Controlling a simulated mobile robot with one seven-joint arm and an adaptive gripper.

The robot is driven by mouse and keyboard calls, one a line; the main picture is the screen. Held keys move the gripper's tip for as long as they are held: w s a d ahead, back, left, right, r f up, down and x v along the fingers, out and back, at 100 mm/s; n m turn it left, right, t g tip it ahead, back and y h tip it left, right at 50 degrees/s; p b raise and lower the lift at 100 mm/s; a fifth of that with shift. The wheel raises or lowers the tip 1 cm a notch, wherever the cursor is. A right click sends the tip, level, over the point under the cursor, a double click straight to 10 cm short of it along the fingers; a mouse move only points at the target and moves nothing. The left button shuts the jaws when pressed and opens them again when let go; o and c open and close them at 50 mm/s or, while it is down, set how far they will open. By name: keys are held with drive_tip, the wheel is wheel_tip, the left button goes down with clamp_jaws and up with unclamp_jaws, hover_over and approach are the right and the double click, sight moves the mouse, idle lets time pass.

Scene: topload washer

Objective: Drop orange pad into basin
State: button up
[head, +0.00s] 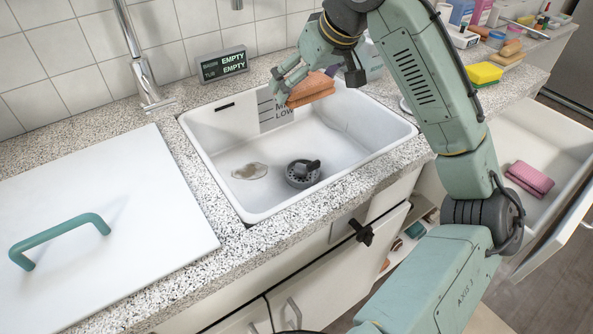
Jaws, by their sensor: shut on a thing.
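The orange pad (312,90) is in my gripper (290,84), above the back right part of the white basin (225,132). My green gripper is shut on the pad at its left side. The pad is apart from the basin floor. In the basin lie a dark grey round drain part (302,173) with a black handle and a small pale, flat item (249,171). Part of the basin's back right wall is hidden by the pad and my arm.
A display reading EMPTY twice (222,66) stands behind the basin. A white lid with a green handle (62,240) covers the left counter. A yellow sponge (483,74) and several bottles stand on the right. An open drawer holds a pink cloth (530,179).

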wheel_tip(320, 180, down, 2)
drive_tip(key=shift+f+b, duration=0.15)
drive_tip(key=shift+b, duration=0.5)
drive_tip(key=o, duration=0.9)
drive_tip(key=v, duration=1.2)
